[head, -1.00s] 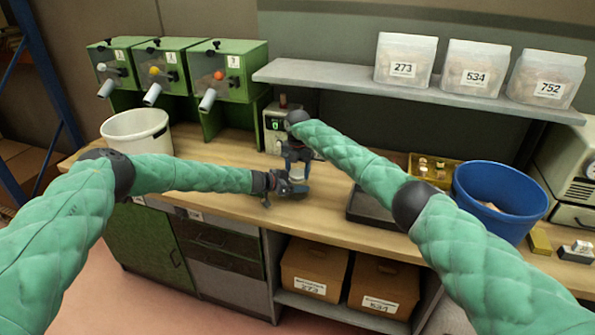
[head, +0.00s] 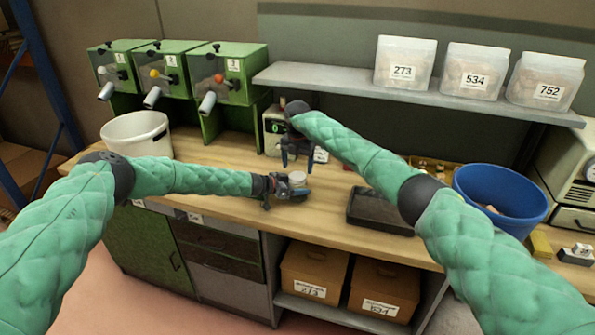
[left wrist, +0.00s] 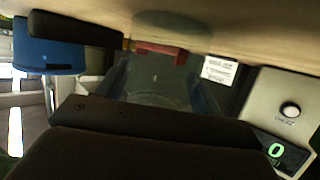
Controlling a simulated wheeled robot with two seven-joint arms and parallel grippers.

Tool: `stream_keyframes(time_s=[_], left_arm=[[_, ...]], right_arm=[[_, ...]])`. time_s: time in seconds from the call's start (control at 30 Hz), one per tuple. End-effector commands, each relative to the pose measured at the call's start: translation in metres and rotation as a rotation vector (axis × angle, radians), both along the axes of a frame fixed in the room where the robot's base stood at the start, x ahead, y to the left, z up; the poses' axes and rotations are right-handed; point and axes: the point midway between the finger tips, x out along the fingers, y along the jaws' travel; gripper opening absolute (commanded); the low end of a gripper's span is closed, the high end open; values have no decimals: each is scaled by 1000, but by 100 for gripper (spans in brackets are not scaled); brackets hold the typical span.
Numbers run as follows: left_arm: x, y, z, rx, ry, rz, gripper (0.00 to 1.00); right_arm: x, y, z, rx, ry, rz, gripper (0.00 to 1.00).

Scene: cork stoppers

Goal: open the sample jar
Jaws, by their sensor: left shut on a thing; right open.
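The sample jar (head: 297,178) shows as a small pale round top above the counter, in the jaws of my left gripper (head: 292,190). That gripper is shut on it, and its fingers hide most of the jar's side. My right gripper (head: 296,161) is open just above and behind the jar, apart from it, pointing down. I see nothing between its fingers. I cannot tell whether the pale top is a lid. In the left wrist view, my dark gripper body fills the lower part and the jar is hard to make out.
A small device with a green display (head: 275,127) stands behind my right gripper; the display also shows in the left wrist view (left wrist: 276,150). A dark tray (head: 380,221) and blue bin (head: 525,198) are to the right, a white bucket (head: 120,128) to the left. The counter between jar and tray is bare.

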Motion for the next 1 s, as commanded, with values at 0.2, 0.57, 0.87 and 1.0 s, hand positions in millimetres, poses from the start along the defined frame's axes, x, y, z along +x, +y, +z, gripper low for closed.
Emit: stream_keyframes(time_s=[0.2,0.57,0.87,1.0], left_arm=[[0,0,0,0,0,-1,3],[0,0,0,0,0,0,3],[0,0,0,0,0,0,3],[0,0,0,0,0,0,3]], right_arm=[[0,1,11,2,-1,-45,75],[0,0,38,1,0,-288,75],[-1,1,17,0,1,-297,75],[-1,1,-3,-1,2,-298,75]])
